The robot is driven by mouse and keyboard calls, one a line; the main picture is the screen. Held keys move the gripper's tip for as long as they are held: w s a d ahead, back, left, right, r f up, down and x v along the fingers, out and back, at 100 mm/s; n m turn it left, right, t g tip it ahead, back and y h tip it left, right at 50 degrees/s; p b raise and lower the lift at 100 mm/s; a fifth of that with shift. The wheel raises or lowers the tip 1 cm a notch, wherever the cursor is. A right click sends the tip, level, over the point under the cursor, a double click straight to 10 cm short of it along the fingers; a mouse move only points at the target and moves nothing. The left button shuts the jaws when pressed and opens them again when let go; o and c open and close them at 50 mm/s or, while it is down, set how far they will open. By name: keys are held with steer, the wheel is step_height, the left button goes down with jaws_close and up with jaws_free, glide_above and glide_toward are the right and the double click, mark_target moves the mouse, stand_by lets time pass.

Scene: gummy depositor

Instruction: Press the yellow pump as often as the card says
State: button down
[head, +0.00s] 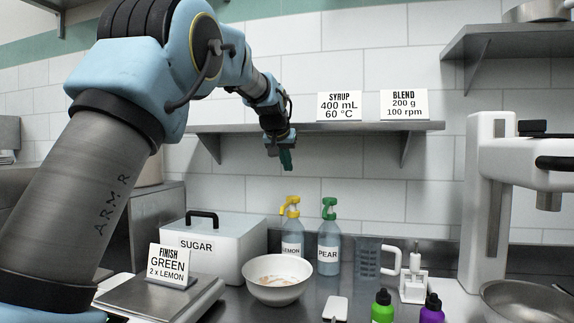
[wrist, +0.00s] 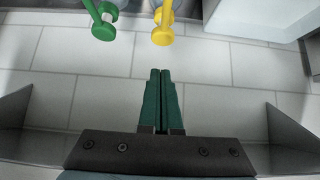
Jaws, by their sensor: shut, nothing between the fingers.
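The yellow pump (head: 291,204) tops a bottle (head: 292,237) labelled LEMON on the counter in the head view. Beside it on the right stands a PEAR bottle (head: 328,255) with a green pump (head: 329,206). A card (head: 170,264) reads FINISH, GREEN, 2 x LEMON. My gripper (head: 287,160) is shut and empty, in the air above the yellow pump and apart from it. In the wrist view my green fingers (wrist: 160,75) lie together, with the yellow pump (wrist: 163,32) just beyond their tips and the green pump (wrist: 104,27) to the left.
A white bowl (head: 279,295) stands in front of the bottles, with a SUGAR box (head: 206,262) at its left. A wall shelf (head: 330,127) holds SYRUP and BLEND cards. A measuring jug (head: 368,257) and small bottles (head: 383,306) stand to the right.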

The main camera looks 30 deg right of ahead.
step_height(320, 180, up, 2)
steer(key=shift+w+r+b, duration=0.1)
steer(key=shift+r+b, duration=0.15)
steer(key=shift+b, duration=0.3)
steer(key=p, duration=0.4)
glide_above(294, 196)
steer(key=s+a, duration=0.2)
steer(key=f, duration=0.7)
steer(key=shift+w+d+f, duration=0.15)
steer(key=shift+d+f, duration=0.05)
steer(key=shift+d, duration=0.05)
step_height(294, 196, down, 2)
steer(key=shift+a+f, duration=0.1)
steer(key=shift+f, duration=0.75)
